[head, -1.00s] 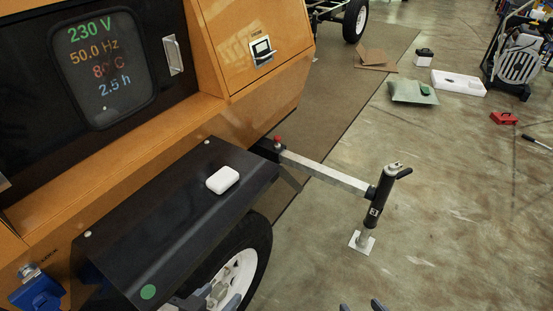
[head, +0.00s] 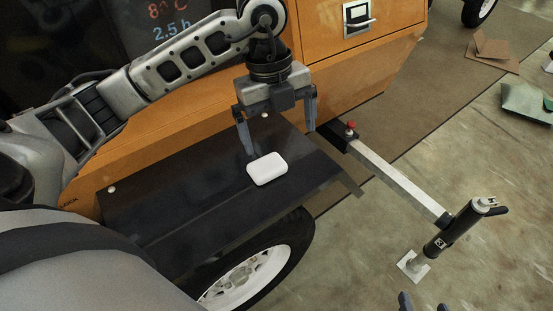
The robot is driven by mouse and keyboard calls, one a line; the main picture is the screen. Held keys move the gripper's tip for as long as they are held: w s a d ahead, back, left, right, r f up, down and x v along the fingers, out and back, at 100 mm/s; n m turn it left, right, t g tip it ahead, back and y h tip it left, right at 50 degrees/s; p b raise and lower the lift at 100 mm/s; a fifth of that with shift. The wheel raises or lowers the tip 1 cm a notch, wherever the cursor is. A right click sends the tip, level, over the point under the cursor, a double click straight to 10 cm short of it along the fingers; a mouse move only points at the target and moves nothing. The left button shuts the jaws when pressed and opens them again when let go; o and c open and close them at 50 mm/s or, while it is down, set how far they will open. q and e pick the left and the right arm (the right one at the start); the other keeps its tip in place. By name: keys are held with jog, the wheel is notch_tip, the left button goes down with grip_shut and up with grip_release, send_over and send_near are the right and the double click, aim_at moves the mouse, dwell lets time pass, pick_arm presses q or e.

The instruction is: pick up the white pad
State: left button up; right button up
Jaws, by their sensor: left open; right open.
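The white pad (head: 267,169) is a small rounded block lying on the black fender (head: 190,190) of the orange trailer. My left gripper (head: 280,138) hangs from above with its fingers pointing down and spread open. It is just behind and above the pad in the head view, and its left finger ends close to the pad's far edge. I cannot tell whether that finger touches it. Nothing is between the fingers. My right gripper (head: 416,304) shows only its fingertips at the bottom edge, apart from each other, far to the right of the pad.
The orange trailer body (head: 350,70) rises behind the fender. A metal arm (head: 395,180) runs out to a black jack stand (head: 455,230) on the right. A wheel (head: 255,270) sits below the fender.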

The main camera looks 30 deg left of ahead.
pick_arm(q)
jog(key=w+a+n+y, duration=0.2)
jog(key=a, duration=0.2)
jog(key=b, duration=0.1)
send_over(268, 166)
notch_tip(268, 166, down, 8)
jog(key=shift+s+a+f, duration=0.1)
jog(key=shift+s+f, duration=0.05)
jog(key=shift+f, duration=0.05)
jog(key=shift+w+f, duration=0.2)
jog(key=shift+f, duration=2.8)
jog(key=shift+c, duration=0.3)
jog(key=c, duration=0.9)
